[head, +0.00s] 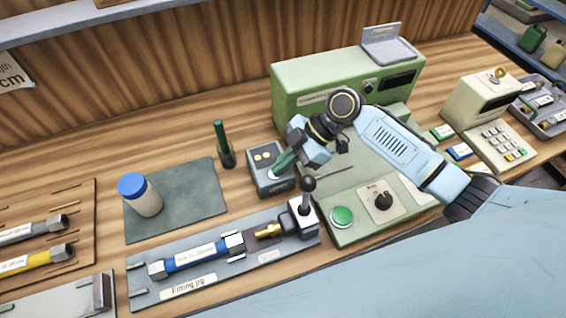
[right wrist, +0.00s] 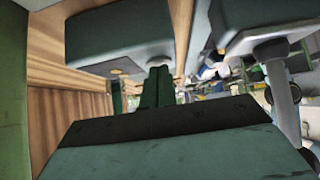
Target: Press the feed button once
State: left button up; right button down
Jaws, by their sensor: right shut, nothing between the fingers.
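A small dark grey box (head: 256,174) with pale round buttons (head: 266,155) on top stands left of the green extruder (head: 300,88). Its labels are too small to read. My right gripper (head: 279,168) is shut and empty, its green fingers pointing down at the right part of this box; I cannot tell whether they touch it. The shut fingers also show in the right wrist view (right wrist: 155,88), close to a dark box (right wrist: 118,42). A large green round button (head: 342,216) sits on the extruder's front panel, clear of the gripper. My left gripper is not in view.
A black-knobbed lever (head: 308,186) stands near my right gripper, beside the fitting jig (head: 188,287) with a blue tool. A black dial (head: 383,201) is right of the green button. A blue-capped bottle (head: 147,198) and a green-handled tool (head: 222,140) stand left.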

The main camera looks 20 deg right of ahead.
jog(key=shift+s+d+f, duration=0.1)
jog(key=shift+s+f, duration=0.2)
jog(key=shift+f, duration=0.3)
jog(key=shift+r+p, duration=0.5)
jog(key=r+p, duration=0.3)
jog(key=r, duration=0.1)
jog(key=shift+w+r, duration=0.1)
jog(key=shift+w, duration=0.1)
jog(key=b+v, duration=0.1)
jog(key=v, duration=0.9)
